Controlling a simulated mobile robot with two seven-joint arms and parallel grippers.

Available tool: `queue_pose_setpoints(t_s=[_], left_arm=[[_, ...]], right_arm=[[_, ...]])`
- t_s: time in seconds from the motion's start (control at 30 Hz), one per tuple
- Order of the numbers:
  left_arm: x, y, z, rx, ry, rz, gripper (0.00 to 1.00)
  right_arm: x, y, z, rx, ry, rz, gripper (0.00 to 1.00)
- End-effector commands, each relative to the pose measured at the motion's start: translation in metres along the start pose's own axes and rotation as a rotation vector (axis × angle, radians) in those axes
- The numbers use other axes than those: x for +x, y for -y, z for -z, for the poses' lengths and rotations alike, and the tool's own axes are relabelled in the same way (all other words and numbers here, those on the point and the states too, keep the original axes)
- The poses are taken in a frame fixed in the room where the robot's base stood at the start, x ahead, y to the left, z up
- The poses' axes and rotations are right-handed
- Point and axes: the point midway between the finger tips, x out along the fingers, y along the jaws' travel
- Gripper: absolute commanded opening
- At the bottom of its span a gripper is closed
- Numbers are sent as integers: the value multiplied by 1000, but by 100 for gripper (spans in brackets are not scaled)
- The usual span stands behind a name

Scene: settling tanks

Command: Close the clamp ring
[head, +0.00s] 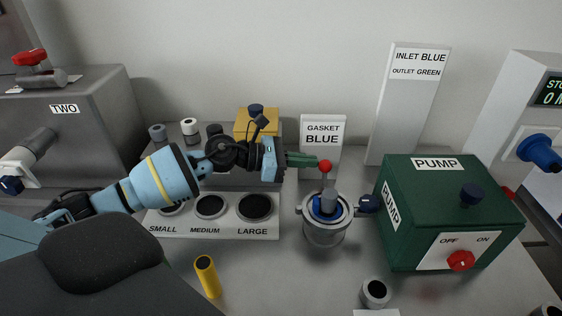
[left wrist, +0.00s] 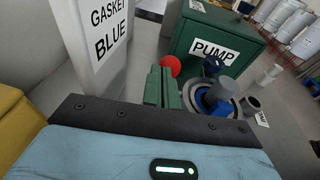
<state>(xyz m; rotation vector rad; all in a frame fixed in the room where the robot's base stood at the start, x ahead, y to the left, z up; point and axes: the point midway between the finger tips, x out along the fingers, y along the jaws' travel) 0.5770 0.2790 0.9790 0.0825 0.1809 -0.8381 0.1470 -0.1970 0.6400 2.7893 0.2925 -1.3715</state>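The clamp ring (head: 327,214) is a grey metal band around the top of a cylindrical housing (head: 325,234) on the bench. Its lever stands up with a red ball knob (head: 325,166) on top. A blue part with a grey stub (head: 328,198) sits in the middle. My left gripper (head: 312,161) points right, its green fingertips just left of the knob. In the left wrist view the fingers (left wrist: 164,88) lie together with nothing seen between them, and the red knob (left wrist: 169,66) shows just past their tips. I cannot tell whether they touch it. My right gripper is out of view.
The green PUMP box (head: 450,215) with a red switch (head: 461,260) stands right of the housing. The GASKET BLUE sign (head: 323,134) stands behind. A rack marked SMALL, MEDIUM, LARGE (head: 225,231) is at left. A yellow cylinder (head: 207,277) stands in front.

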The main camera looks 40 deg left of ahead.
Motion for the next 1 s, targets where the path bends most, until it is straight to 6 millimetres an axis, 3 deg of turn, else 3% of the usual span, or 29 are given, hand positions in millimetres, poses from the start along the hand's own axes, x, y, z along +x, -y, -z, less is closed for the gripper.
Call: queue_pose_setpoints(t_s=[0.37,0.73,1.0], left_arm=[[-3,1,0,-3,3,2,0],[-56,1,4,-2,-3,1,0],[-77,0,2,-2,0,0,0]], right_arm=[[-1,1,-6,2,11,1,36],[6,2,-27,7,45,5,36],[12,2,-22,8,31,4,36]])
